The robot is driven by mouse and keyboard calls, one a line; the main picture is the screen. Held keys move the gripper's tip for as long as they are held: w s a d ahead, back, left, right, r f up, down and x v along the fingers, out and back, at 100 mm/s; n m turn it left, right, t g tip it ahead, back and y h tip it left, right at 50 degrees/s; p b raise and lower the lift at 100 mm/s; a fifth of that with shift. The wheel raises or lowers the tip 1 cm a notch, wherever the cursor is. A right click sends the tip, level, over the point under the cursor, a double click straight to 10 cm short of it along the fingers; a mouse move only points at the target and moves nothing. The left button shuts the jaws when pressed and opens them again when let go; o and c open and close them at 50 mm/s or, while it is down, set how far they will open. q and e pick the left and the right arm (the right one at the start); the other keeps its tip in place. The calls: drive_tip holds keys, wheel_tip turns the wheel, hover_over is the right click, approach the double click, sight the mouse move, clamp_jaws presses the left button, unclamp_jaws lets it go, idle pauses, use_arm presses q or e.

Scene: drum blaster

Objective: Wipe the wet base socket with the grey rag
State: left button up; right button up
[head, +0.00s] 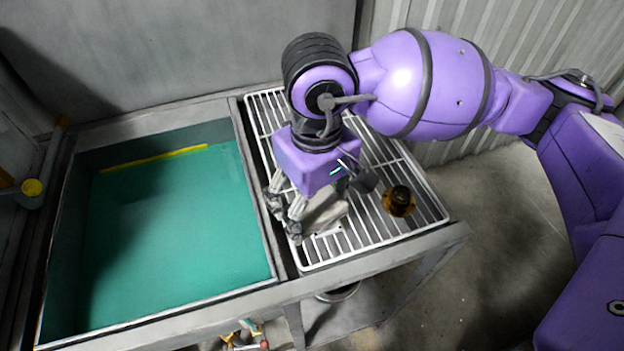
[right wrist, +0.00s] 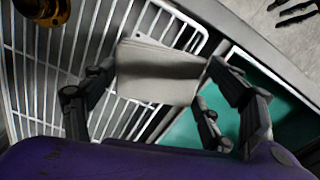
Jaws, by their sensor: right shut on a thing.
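My right gripper (head: 284,212) is over the left front of the white wire rack (head: 425,212), pointing down. It is shut on the grey rag (head: 326,213). In the right wrist view the rag (right wrist: 160,72) spans the space between the fingers, folded and pale grey. A round amber piece with a black top (head: 399,200) stands on the rack to the right of the gripper, apart from the rag. Its edge (right wrist: 45,10) shows at the top left of the right wrist view. I cannot tell whether it is the base socket, and no wetness shows. My left gripper is not in view.
A basin of green liquid (head: 165,240) lies left of the rack, with a yellow bar (head: 155,159) along its back. Tools with coloured handles (head: 245,337) lie below the front edge.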

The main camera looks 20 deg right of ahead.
sight(337, 194)
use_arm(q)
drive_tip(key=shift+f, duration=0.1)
use_arm(e)
drive_tip(key=shift+d, duration=0.15)
drive_tip(key=shift+w+d+f+b, duration=0.1)
drive_tip(key=shift+w+d+b, duration=0.2)
drive_tip(key=shift+d, duration=0.2)
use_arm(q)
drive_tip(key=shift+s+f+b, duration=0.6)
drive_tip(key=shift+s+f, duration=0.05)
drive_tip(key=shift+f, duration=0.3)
use_arm(e)
drive_tip(key=shift+w+d, duration=0.2)
drive_tip(key=shift+d, duration=0.55)
drive_tip(key=shift+w+d, duration=0.2)
drive_tip(key=shift+d, duration=0.55)
drive_tip(key=shift+r+p, duration=1.05)
drive_tip(key=shift+r, duration=2.1)
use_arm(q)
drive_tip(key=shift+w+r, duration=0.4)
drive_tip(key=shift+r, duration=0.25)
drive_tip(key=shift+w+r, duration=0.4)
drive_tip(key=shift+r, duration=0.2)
use_arm(e)
drive_tip(key=shift+w, duration=0.1)
